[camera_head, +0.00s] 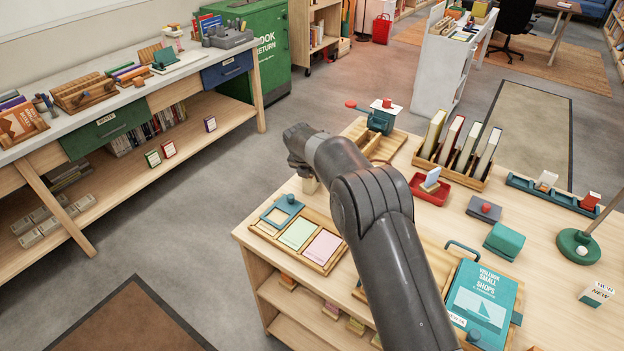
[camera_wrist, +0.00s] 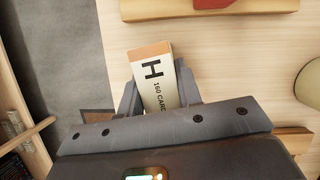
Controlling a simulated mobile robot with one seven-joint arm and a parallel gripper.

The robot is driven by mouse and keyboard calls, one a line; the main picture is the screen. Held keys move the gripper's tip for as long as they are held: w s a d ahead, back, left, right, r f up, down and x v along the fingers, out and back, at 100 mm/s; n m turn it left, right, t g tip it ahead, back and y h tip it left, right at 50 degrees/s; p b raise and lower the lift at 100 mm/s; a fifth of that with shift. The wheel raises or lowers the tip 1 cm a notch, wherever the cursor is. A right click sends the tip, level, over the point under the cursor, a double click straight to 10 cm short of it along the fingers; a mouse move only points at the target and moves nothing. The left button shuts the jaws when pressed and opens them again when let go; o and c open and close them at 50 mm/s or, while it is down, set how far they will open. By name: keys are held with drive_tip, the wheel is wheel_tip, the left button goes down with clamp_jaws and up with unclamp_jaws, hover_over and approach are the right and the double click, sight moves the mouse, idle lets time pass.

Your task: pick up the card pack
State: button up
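The card pack (camera_wrist: 158,82) is a cream box with an orange end band, a large black H and the print "160 CARD". In the wrist view it lies lengthwise between the two fingers of my gripper (camera_wrist: 160,88), with no clear gap on either side, so the gripper looks shut on it. Its lower end is hidden by the gripper body. In the head view my gripper (camera_head: 300,150) is over the table's left edge, and a small pale part of the pack (camera_head: 310,185) shows below it. I cannot tell whether the pack touches the table (camera_head: 400,232).
A wooden tray (camera_head: 262,232) with green and pink cards is in front of the gripper. A divided wooden box (camera_head: 388,147) and a red tray (camera_head: 430,192) lie right of it. Upright books (camera_head: 465,145) stand farther back. Open floor (camera_head: 190,225) lies left.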

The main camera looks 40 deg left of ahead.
drive_tip(key=c, duration=0.5)
drive_tip(key=shift+o, duration=0.2)
